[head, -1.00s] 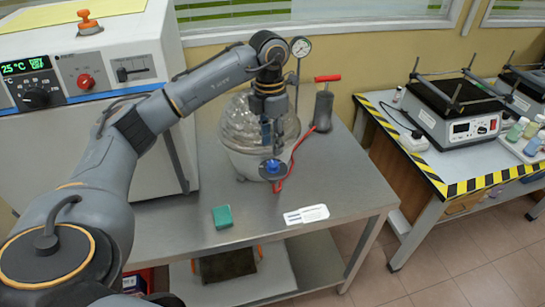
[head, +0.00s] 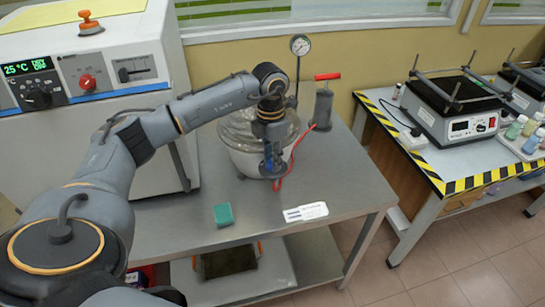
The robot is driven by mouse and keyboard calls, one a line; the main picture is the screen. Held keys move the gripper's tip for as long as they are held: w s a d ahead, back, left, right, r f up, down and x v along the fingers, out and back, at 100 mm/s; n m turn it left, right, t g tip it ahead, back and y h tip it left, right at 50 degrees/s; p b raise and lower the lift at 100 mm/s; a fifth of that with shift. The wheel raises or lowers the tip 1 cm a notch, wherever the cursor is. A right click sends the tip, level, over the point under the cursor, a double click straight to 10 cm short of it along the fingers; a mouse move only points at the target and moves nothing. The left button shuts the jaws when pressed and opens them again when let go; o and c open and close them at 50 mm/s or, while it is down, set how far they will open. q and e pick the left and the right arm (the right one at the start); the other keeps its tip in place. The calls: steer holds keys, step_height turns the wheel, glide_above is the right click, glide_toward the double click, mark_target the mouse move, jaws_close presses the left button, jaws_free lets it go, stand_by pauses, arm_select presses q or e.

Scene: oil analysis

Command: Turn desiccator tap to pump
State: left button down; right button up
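The glass desiccator (head: 236,130) stands on the steel table, partly hidden behind my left arm. Its blue tap (head: 266,168) is at the front of the vessel, with a red hose (head: 287,172) running from there towards the hand pump. My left gripper (head: 269,160) points down over the tap, its fingers at or very near it. The gripper covers most of the tap, so its handle direction and any contact are unclear. The hand pump (head: 323,108) with a red handle stands behind on the right. My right gripper is not in view.
A pressure gauge (head: 300,45) on a stand rises behind the desiccator. A green block (head: 223,215) and a white card (head: 305,212) lie on the table (head: 180,225) in front. An oven (head: 90,75) closes off the left side.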

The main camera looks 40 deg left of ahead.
arm_select(q)
steer(key=shift+m+b, duration=0.3)
steer(key=shift+f+m+b, duration=0.1)
steer(key=shift+m+b, duration=0.5)
steer(key=shift+m, duration=0.3)
steer(key=m+b, duration=0.1)
steer(key=m, duration=0.1)
steer(key=shift+m, duration=0.4)
steer(key=m+b, duration=0.2)
steer(key=m, duration=0.1)
steer(key=shift+w, duration=0.1)
steer(key=shift+m+b, duration=0.5)
steer(key=shift+m, duration=1.3)
steer(key=shift+y, duration=0.3)
steer(key=c, duration=1.3)
jaws_free()
